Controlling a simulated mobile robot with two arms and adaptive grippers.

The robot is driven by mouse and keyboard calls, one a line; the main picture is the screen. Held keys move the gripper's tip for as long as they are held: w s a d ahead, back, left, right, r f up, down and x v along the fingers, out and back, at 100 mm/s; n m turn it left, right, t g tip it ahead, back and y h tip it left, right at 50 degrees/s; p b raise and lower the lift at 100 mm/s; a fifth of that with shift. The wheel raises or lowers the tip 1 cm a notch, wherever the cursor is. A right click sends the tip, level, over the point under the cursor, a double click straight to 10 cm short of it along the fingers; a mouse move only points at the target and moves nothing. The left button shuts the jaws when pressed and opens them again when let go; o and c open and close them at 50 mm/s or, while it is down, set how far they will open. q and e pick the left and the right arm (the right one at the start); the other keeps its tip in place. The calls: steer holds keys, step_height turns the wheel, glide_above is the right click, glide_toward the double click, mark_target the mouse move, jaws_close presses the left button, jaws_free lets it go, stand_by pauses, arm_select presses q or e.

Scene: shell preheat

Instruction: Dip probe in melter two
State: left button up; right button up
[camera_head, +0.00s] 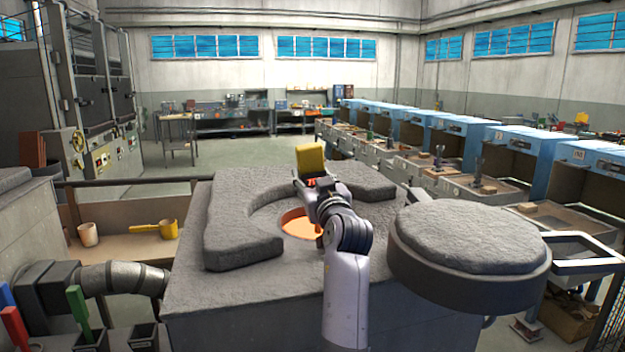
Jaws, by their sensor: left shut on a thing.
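A melter (235,285) with a rough grey top fills the middle foreground. Its round opening (298,224) glows orange inside a broken ring of raised grey slabs. A round lid (470,235) with a grey crusted top is swung off to the right of the opening. My left gripper (316,182) is over the opening's far side and shut on a yellow-handled thing, seemingly the probe (311,160). The yellow part sticks up above the gripper. The probe's lower part is hidden behind my arm and gripper, so I cannot tell whether it touches the melt. My right gripper is not in view.
A shelf at left holds a cream cup (88,234) and a yellow ladle (157,229). Red, blue and green handles (77,305) stand at lower left. A row of blue booths (480,145) runs along the right. The lid's metal handle (580,250) juts out right.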

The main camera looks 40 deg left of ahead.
mark_target(312, 143)
arm_select(q)
steer(key=shift+r+p, duration=3.65)
steer(key=shift+r, duration=1.95)
